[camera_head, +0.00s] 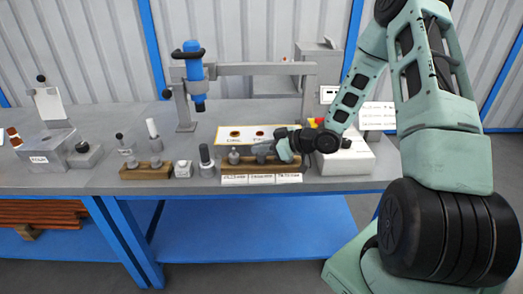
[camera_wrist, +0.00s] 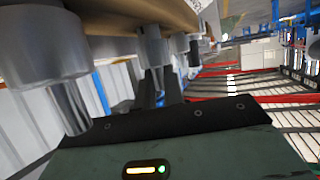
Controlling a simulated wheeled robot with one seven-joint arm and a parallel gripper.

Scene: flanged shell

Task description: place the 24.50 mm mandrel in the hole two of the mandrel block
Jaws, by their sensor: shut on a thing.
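My gripper (camera_head: 272,150) is at the right part of a wooden mandrel block (camera_head: 230,168) near the bench's front edge. In the wrist view the dark fingers of my gripper (camera_wrist: 160,92) are shut on the narrow part of a grey mandrel (camera_wrist: 153,45), close against the wooden block (camera_wrist: 115,18). I cannot tell whether this mandrel sits in a hole; its size is not readable. Another grey mandrel (camera_head: 233,156) stands at the block's left end. A large grey mandrel fills the left of the wrist view (camera_wrist: 40,45). Holes are hidden.
White labels (camera_head: 260,179) run along the block's front, too small to read. A yellow-edged board (camera_head: 225,142) lies behind; a white box (camera_head: 345,158) stands to the right.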

